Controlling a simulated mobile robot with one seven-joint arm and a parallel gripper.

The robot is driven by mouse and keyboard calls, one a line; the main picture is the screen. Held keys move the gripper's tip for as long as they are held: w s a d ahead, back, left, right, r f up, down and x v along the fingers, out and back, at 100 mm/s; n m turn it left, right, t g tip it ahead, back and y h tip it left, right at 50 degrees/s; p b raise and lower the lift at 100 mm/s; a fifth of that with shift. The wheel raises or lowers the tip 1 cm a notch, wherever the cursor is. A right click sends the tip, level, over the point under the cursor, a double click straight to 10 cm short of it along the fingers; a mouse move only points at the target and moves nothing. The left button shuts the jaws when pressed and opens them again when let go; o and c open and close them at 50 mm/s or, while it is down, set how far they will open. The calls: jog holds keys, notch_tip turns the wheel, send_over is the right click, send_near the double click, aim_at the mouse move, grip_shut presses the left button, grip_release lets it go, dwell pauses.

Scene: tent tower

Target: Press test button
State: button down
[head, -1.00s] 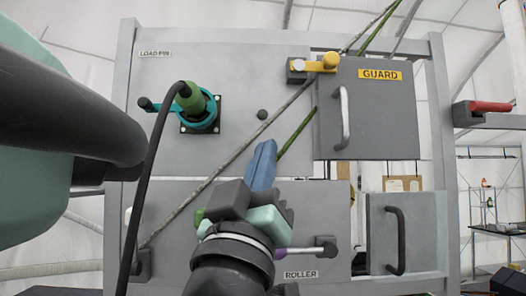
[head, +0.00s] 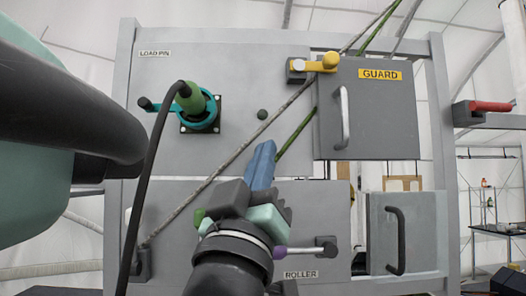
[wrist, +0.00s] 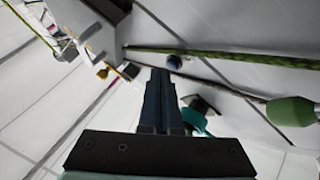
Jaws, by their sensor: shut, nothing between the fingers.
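A small dark round knob (head: 262,114), which looks like a button, sits on the upper grey panel (head: 240,70). It carries no label that I can read. In the wrist view the knob (wrist: 173,62) shows just beyond and slightly right of my fingertips. My gripper (head: 263,146) has blue fingers, shut together and empty, pointing up towards the panel below the knob. In the head view a gap shows between tips and knob; I cannot tell the depth between them. The fingers also show in the wrist view (wrist: 160,73).
A green plug with a teal ring (head: 198,107) and black cable is left of the knob. A rope runs diagonally past the knob. The grey GUARD door (head: 375,115) with its yellow latch (head: 316,63) is at right. A roller lever (head: 310,250) is below.

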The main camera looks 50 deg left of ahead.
jog(key=shift+w+a, duration=0.25)
dwell(0.6)
dwell(0.3)
jog(key=shift+s+d, duration=0.5)
jog(key=shift+d, duration=0.05)
jog(key=shift+s+d+b, duration=0.3)
jog(key=shift+s+d, duration=1.35)
jog(key=shift+d, duration=0.25)
jog(key=d+f+m+t+h+b, duration=0.1)
jog(key=d+f+m+h, duration=0.1)
jog(key=d, duration=0.6)
jog(key=w+d+f+m+t+h, duration=0.1)
jog(key=d+f+m+t+h, duration=0.1)
jog(key=d+h, duration=0.5)
jog(key=d+f+m+t+h+b, duration=0.1)
jog(key=d+f+m+h, duration=0.2)
jog(key=d, duration=0.7)
jog(key=m+h, duration=0.2)
jog(key=m, duration=0.1)
jog(key=shift+w+d+f+t+b, duration=0.15)
jog(key=shift+w+t+b, duration=0.2)
jog(key=shift+w+t, duration=0.05)
